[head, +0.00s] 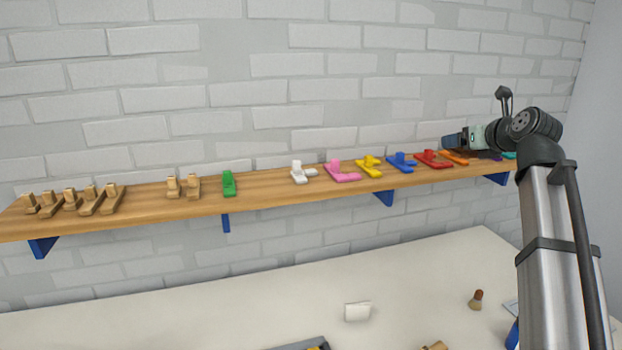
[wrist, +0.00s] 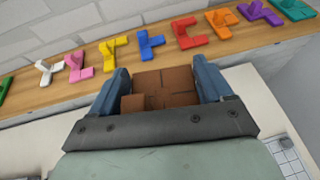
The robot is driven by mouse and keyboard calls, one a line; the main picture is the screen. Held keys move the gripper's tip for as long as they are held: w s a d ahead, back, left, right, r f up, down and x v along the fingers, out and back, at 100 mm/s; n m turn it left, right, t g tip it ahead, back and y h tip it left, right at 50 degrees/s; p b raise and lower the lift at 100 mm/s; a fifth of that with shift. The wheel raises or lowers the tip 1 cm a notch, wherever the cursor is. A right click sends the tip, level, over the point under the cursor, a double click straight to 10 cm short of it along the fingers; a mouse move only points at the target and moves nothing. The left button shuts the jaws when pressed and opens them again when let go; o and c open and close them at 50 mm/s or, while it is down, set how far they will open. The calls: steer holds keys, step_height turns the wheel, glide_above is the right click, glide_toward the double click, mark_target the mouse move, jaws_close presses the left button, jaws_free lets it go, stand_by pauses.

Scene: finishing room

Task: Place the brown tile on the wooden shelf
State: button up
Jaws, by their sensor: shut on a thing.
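The brown tile (wrist: 178,86) is between the two blue fingers of my gripper (wrist: 162,80) in the wrist view. My gripper is shut on it. The tile's far edge overlaps the front of the wooden shelf (wrist: 135,57) in that picture; I cannot tell whether they touch. In the head view my gripper (head: 450,141) is at the right part of the wooden shelf (head: 262,194), by the red and orange pieces. The tile is not clearly seen there.
Coloured pieces stand in a row on the shelf, including green (head: 229,184), white (head: 299,172), pink (head: 341,171) and red (head: 433,158). Several tan pieces (head: 90,199) stand at the left. Bare shelf shows between these groups. A white table (head: 210,315) lies below, with a brush (head: 476,299).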

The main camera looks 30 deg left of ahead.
steer(key=r, duration=0.1)
steer(key=a+r, duration=0.1)
steer(key=r, duration=0.1)
steer(key=shift+a+r, duration=0.15)
steer(key=shift+a, duration=0.1)
steer(key=a+n+g+y, duration=0.2)
steer(key=a+n, duration=0.1)
steer(key=a, duration=0.9)
steer(key=n+g+y, duration=0.3)
steer(key=n+g, duration=0.5)
steer(key=g, duration=0.1)
glide_above(266, 182)
step_height(266, 182, down, 5)
steer(key=shift+y, duration=0.3)
steer(key=shift+f, duration=5.15)
steer(key=shift+f, duration=0.15)
